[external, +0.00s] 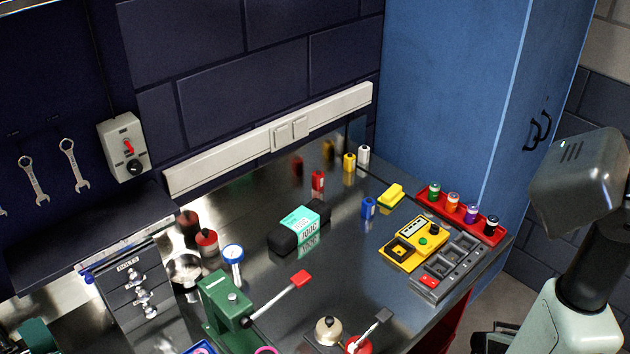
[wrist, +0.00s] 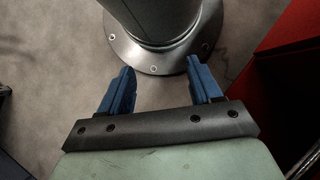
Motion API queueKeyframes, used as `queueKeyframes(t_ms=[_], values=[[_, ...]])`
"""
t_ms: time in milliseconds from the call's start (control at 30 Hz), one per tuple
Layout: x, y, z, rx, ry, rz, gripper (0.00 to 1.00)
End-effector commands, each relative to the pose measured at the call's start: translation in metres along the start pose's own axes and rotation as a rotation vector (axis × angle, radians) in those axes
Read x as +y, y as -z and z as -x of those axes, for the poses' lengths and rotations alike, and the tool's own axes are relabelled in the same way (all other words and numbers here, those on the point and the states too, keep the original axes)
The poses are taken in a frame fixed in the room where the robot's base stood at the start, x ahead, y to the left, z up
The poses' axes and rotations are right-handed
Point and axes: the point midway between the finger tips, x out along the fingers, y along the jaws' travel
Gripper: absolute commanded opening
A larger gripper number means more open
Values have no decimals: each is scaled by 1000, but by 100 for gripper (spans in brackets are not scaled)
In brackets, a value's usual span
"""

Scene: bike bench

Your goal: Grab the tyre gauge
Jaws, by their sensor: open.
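The tyre gauge (external: 232,254) looks to be the round white dial with a blue rim and a short stem, on the metal bench left of centre in the external view. It stands just behind the green vise-like tool (external: 222,303), which may hide part of its lower end. My gripper (wrist: 160,68) shows in the wrist view with its two blue fingers apart and nothing between them. It points down at the floor, away from the bench top. The gauge is not in the wrist view, and my fingers are not visible in the external view.
A red-capped container (external: 207,241) stands beside the gauge, and a red-ended lever (external: 300,279) reaches right from the green tool. A yellow meter (external: 413,243) and grey tray (external: 462,250) lie right. Bench between is mostly clear.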

Motion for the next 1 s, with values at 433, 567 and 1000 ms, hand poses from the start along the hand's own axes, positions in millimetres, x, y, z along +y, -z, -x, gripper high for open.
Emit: queueKeyframes(t_ms=[433,567,1000], values=[[0,0,0,0,0,-1,86],[0,0,0,0,0,-1,86],[20,52,63,102,-17,101,86]])
